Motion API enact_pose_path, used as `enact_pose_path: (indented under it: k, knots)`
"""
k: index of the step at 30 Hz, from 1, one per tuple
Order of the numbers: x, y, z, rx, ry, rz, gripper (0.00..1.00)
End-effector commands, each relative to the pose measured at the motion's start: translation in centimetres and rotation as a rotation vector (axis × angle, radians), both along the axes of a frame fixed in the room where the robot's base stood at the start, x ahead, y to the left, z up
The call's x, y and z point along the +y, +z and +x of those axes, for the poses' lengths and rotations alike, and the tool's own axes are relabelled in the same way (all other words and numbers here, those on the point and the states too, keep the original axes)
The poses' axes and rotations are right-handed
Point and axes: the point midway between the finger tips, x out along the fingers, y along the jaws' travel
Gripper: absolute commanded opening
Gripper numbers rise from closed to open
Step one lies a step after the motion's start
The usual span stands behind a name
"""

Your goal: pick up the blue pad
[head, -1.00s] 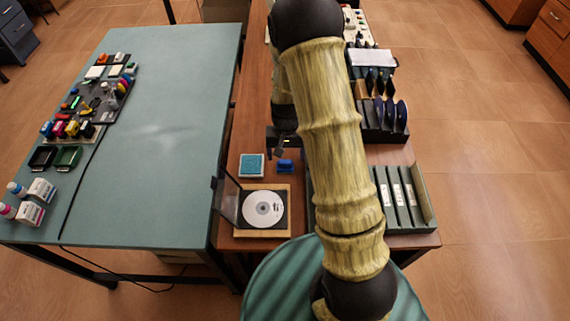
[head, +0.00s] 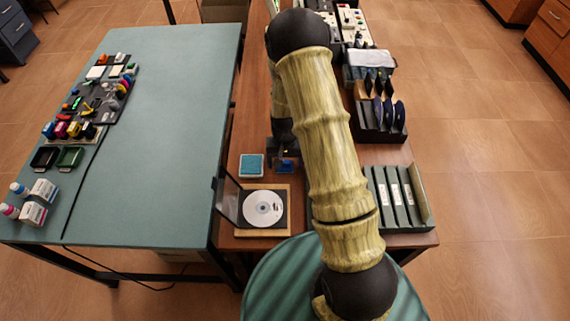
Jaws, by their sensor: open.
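A flat square blue pad (head: 251,165) with a pale rim lies on the wooden bench, behind the disc case. A small darker blue block (head: 287,167) sits just right of it, partly covered by my gripper. My gripper (head: 284,157) is open and points down over the back of this block, to the right of the square pad. The fingers are small and dark here, so I cannot tell whether they touch the block or stand around it.
An open disc case (head: 263,208) with a clear raised lid stands in front of the pad. Binders (head: 397,197) and a dark rack (head: 380,120) are on the bench's right side. A teal table (head: 165,130) with small items is at left. My arm hides the bench's middle.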

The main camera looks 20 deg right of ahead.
Motion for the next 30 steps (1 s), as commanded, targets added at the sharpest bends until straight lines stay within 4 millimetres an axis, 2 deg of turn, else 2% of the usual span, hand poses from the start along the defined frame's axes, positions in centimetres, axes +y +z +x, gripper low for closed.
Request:
enact_pose_path:
  k: [13, 14, 21, 23, 30]
  knots:
    - [0.01, 0.04, 0.01, 0.000, 0.000, 0.000, 0.76]
    - [0.00, 0.04, 0.01, 0.000, -0.001, 0.000, 0.72]
    - [0.00, 0.04, 0.00, 0.000, -0.001, 0.000, 0.28]
    - [0.00, 0.05, 0.01, 0.000, -0.001, 0.000, 0.24]
    - [0.00, 0.24, 0.03, -0.001, 0.000, 0.000, 0.24]
